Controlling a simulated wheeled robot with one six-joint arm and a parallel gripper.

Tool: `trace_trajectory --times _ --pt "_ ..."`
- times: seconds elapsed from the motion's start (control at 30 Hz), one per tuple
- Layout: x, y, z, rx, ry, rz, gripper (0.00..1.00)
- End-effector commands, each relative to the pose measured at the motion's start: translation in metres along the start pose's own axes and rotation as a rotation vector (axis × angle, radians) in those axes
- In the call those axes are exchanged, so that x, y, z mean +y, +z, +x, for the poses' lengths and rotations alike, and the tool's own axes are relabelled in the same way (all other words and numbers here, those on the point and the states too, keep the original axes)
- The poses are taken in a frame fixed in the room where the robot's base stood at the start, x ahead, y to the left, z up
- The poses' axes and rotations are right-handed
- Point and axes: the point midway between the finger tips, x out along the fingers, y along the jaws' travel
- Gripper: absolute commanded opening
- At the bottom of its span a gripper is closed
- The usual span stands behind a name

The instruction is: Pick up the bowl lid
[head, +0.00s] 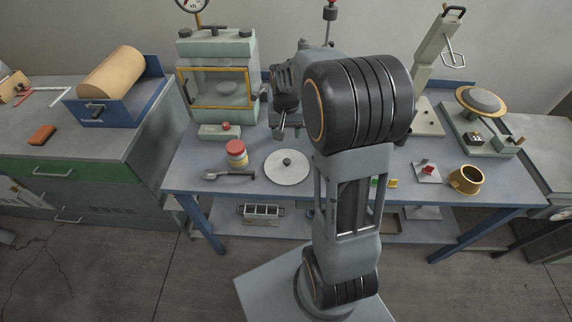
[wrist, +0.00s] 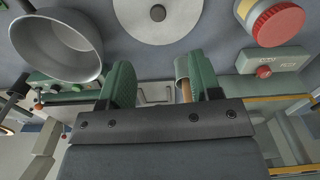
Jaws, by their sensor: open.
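The bowl lid (head: 287,172) is a pale round disc with a small dark knob at its centre. It lies flat on the blue bench near the front edge. It also shows in the wrist view at the top middle (wrist: 150,30), partly cut off by the frame. My gripper (head: 287,130) is behind the lid in the head view, apart from it. In the wrist view its green fingers (wrist: 161,80) are spread wide with nothing held between them. A grey metal bowl (wrist: 62,50) stands at the upper left of the wrist view; my arm seems to hide it in the head view.
A red-capped jar (head: 236,155) and a dark-handled tool (head: 230,175) lie left of the lid. A green box with a yellow-framed window (head: 218,88) stands behind. A brass cup (head: 466,179) is at the right. The bench just in front of the lid is clear.

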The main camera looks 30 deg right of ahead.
Motion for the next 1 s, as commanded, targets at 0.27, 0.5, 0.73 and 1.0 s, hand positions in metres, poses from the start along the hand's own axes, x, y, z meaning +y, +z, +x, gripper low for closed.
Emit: trace_trajectory --times 0.27,0.5,0.73,1.0 --pt "0.001 -0.006 0.049 -0.020 0.005 0.018 0.58" --pt "0.001 -0.006 0.082 -0.017 0.004 0.016 0.58" --pt "0.001 -0.006 0.093 -0.015 0.004 0.015 0.58" --pt "0.003 -0.007 0.128 -0.017 0.004 0.014 0.58"
